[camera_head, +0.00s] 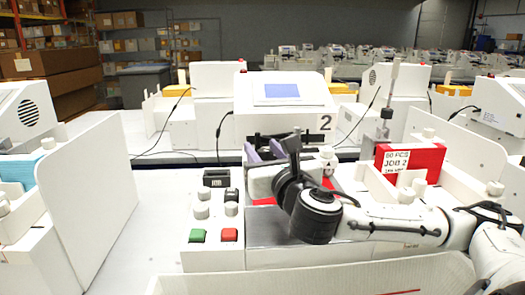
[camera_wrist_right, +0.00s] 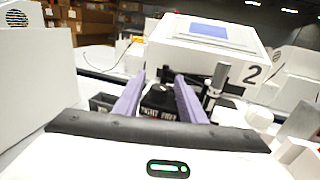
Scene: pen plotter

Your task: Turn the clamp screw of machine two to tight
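Machine two (camera_head: 310,105) is a white unit with a blue screen and a "2" on its front; it also shows in the right wrist view (camera_wrist_right: 225,62). My right gripper (camera_head: 265,151) is in front of it, its purple fingers pointing at the machine. In the right wrist view the fingers of this gripper (camera_wrist_right: 160,75) are apart, with a gap between them. A black clamp screw part (camera_wrist_right: 158,97) marked "TIGHT" and "FREE" shows in that gap; I cannot tell whether the fingers touch it. In the head view my arm hides it. My left gripper is not in view.
A red box (camera_head: 412,160) reading "JOB 2" is at the right. A grey-tipped upright post (camera_wrist_right: 216,82) stands right of the fingers. White side panels (camera_head: 85,205) stand left.

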